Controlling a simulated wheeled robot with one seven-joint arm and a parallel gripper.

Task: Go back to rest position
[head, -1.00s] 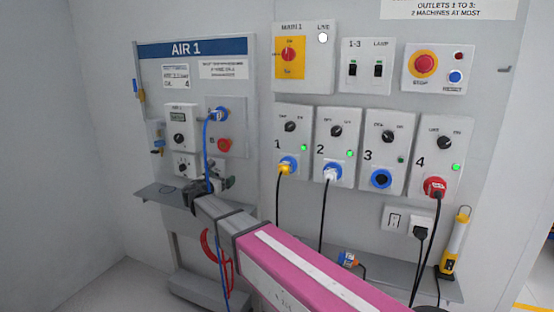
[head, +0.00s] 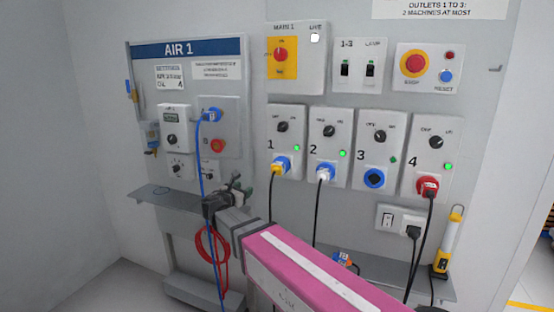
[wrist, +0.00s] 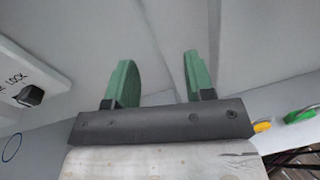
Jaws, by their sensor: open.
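My gripper (head: 238,184) is in front of the gap between the AIR 1 panel (head: 190,50) and the outlet panel in the head view. In the wrist view my gripper (wrist: 160,82) shows two green fingers apart with nothing between them. A blue hose (head: 199,150) is plugged into the AIR 1 panel and hangs down behind my arm's end, clear of the fingers as far as I can see.
Outlets 1, 2 and 4 hold a yellow plug (head: 278,168), a white-and-blue plug (head: 324,174) and a red plug (head: 427,185). Outlet 3 (head: 374,178) is empty. A grey shelf (head: 160,196), a coiled red hose (head: 202,245) and a yellow lamp (head: 441,262) are nearby.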

